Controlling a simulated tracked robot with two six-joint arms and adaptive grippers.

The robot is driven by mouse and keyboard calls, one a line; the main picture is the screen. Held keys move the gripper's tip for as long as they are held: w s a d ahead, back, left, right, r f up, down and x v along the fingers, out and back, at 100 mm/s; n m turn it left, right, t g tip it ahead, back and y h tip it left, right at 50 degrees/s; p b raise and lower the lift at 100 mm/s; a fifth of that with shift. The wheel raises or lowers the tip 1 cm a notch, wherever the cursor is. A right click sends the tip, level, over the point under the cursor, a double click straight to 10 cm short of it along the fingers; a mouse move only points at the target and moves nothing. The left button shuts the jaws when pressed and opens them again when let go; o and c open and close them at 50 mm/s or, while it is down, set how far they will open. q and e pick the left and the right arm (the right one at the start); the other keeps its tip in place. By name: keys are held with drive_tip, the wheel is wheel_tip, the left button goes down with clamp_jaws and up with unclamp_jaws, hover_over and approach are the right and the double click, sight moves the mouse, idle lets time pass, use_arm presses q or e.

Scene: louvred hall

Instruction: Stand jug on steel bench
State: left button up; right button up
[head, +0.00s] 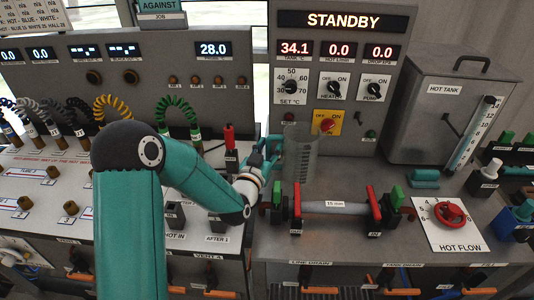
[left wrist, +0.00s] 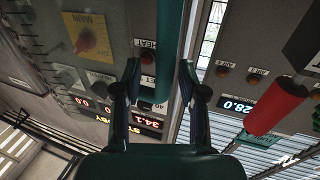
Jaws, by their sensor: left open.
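The jug (head: 301,158) is a clear, see-through cylinder standing upright on the grey steel bench (head: 345,250), in front of the standby panel. My left gripper (head: 271,153) is just left of the jug, at about the height of its body. In the left wrist view my left gripper (left wrist: 160,75) has its two fingers apart. A teal strip (left wrist: 172,40) shows between and beyond them; I cannot tell whether it is the jug's handle. Whether the fingers touch the jug is unclear. My right gripper is not in view.
A clear pipe section (head: 335,206) with red and green levers lies in front of the jug. A red handle (head: 229,138) stands left of my gripper. The hot tank (head: 440,110) stands at the right. A red handwheel (head: 450,213) is at the front right.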

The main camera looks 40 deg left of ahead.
use_arm(q)
drive_tip(key=shift+f+g+p, duration=0.3)
drive_tip(key=shift+f+p, duration=0.2)
drive_tip(key=shift+f, duration=0.05)
drive_tip(key=shift+r+p, duration=0.25)
drive_tip(key=shift+p, duration=0.3)
drive_tip(key=b+v, duration=0.1)
drive_tip(key=v, duration=0.1)
drive_tip(key=b+v, duration=0.1)
drive_tip(key=v, duration=0.1)
drive_tip(key=b+v, duration=0.1)
drive_tip(key=v, duration=0.1)
drive_tip(key=shift+f+b, duration=0.3)
drive_tip(key=shift+b, duration=0.1)
drive_tip(key=b+v, duration=0.3)
drive_tip(key=b, duration=0.1)
drive_tip(key=s+b, duration=0.1)
drive_tip(key=b, duration=0.5)
drive_tip(key=s+b, duration=0.1)
drive_tip(key=b, duration=0.2)
drive_tip(key=shift+s+d+r+b, duration=0.3)
drive_tip(key=shift+d+r+b, duration=0.05)
drive_tip(key=shift+r, duration=0.05)
